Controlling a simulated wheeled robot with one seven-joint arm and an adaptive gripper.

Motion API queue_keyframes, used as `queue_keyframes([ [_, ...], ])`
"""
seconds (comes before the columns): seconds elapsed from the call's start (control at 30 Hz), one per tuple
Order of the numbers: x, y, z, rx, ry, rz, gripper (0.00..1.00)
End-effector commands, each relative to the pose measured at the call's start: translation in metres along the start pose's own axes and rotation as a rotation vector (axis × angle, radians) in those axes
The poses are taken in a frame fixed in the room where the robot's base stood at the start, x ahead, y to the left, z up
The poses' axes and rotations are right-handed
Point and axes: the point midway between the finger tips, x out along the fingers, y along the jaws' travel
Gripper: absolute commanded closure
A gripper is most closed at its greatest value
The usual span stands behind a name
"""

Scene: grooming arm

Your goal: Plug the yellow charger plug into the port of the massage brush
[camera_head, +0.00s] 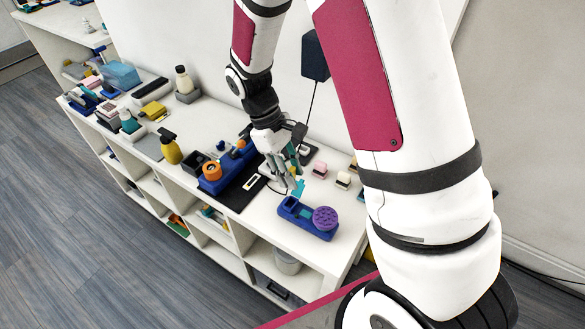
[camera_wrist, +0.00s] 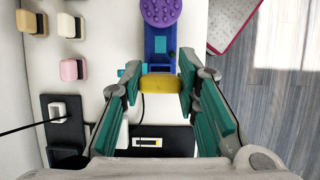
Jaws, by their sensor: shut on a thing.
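The massage brush has a round purple bristled head (camera_head: 325,217), also in the wrist view (camera_wrist: 160,12), on a long blue body or holder (camera_head: 305,222) with a teal patch. My gripper (camera_head: 294,187) is over the shelf top at the brush's near end. In the wrist view, its teal-padded fingers (camera_wrist: 162,86) are closed on the yellow charger plug (camera_wrist: 162,84). A thin dark cable trails from the plug. The plug borders the blue end in the picture; I cannot tell whether it is in the port. The port is hidden. A teal piece (camera_head: 298,188) shows beside the fingertips.
A dark mat with a blue rack (camera_head: 232,172) lies left of my gripper. Pink and cream blocks (camera_wrist: 72,69) stand beside the brush. A black charger pad with a white plug (camera_wrist: 58,110) lies near. A yellow spray bottle (camera_head: 170,148) stands farther left.

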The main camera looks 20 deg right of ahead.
Motion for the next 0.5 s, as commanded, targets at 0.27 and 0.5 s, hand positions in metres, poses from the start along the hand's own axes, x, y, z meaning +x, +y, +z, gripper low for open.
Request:
queue_keyframes([
  [0.27,0.010,0.001,-0.003,-0.004,-0.003,0.001,0.90],
  [0.5,0.029,0.001,-0.011,-0.005,-0.003,0.001,0.90],
])
